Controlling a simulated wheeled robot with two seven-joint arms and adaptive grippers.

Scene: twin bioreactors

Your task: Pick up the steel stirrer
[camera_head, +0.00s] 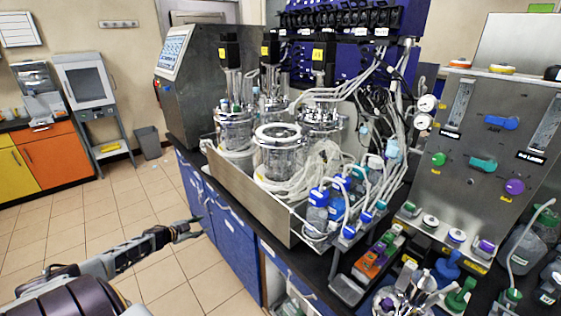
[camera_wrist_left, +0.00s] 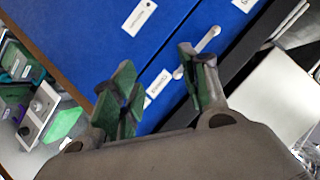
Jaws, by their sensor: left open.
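I cannot pick out the steel stirrer for certain. Several metal and pale tools (camera_head: 408,287) stand bunched together at the bottom edge of the head view, too small to tell apart. My left gripper (camera_head: 190,230) is open and empty, held out over the floor in front of the blue cabinet, well to the left of those tools. In the left wrist view its two green-padded fingers (camera_wrist_left: 157,72) are spread apart with only blue cabinet fronts behind them. My right gripper is not in view.
Glass vessels (camera_head: 279,155) with tubing stand in a steel tray (camera_head: 258,198) on the bench. Blue-capped bottles (camera_head: 318,205) crowd its near end. A steel valve panel (camera_head: 478,150) stands at the right. The tiled floor (camera_head: 90,215) at the left is open.

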